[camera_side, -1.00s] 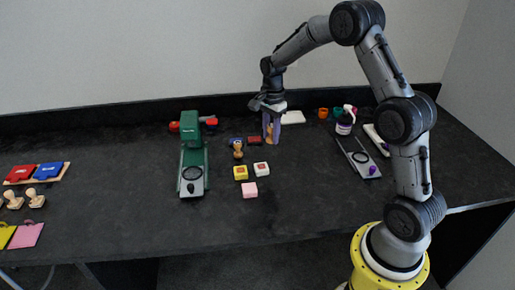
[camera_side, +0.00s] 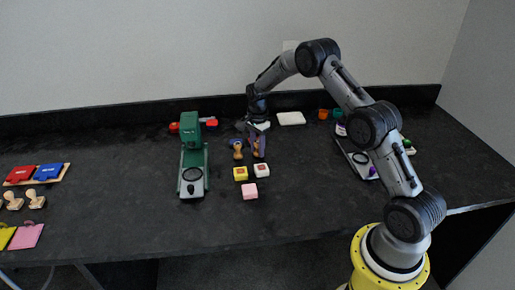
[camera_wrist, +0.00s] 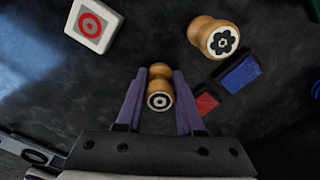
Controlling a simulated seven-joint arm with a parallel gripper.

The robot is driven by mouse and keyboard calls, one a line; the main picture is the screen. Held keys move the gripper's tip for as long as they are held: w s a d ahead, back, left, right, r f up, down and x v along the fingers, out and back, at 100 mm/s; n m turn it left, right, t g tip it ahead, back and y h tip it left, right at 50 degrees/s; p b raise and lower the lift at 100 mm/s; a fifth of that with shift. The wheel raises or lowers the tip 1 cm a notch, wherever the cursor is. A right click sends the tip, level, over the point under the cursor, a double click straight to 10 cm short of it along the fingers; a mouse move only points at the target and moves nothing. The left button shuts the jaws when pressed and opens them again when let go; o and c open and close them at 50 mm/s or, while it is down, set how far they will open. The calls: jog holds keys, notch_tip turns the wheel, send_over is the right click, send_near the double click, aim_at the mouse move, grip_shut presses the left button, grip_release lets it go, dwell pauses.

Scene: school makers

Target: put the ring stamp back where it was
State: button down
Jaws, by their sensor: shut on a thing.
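My gripper (camera_side: 258,154) has purple fingers and is shut on the ring stamp (camera_wrist: 160,88), a small wooden stamp with a black-and-white ring on its face. The ring face points toward the wrist camera. In the wrist view my gripper (camera_wrist: 159,85) holds the stamp between its fingers; the side view does not show clearly whether the stamp touches the table. A second wooden stamp with a black flower face (camera_wrist: 221,41) lies at the upper right in the wrist view. In the side view this flower stamp (camera_side: 237,150) is just left of my gripper.
A white block with a red ring print (camera_wrist: 90,25) lies nearby. Yellow (camera_side: 240,174) and pink (camera_side: 249,191) blocks sit in front of my gripper. A green press (camera_side: 193,160) stands left. Blue (camera_wrist: 240,74) and red (camera_wrist: 206,103) pieces lie close to the right finger.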

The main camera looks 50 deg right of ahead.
aim_at(257, 141)
jog(key=shift+f, duration=0.15)
jog(key=c, duration=0.5)
grip_release()
jog(key=shift+c, duration=0.2)
notch_tip(257, 141, up, 12)
jog(key=shift+r, duration=0.25)
jog(key=s+a+r+n+t, duration=0.3)
jog(key=s+a+r+n, duration=0.75)
jog(key=r, duration=0.55)
jog(key=s+a+f+n+t, duration=0.1)
jog(key=s+a+n, duration=0.3)
jog(key=s, duration=0.8)
jog(key=s+a+n+t, duration=0.1)
jog(key=s+a+n, duration=0.3)
jog(key=s, duration=0.8)
jog(key=shift+f+n+t, duration=0.3)
jog(key=shift+f+n, duration=0.05)
jog(key=shift+n, duration=0.3)
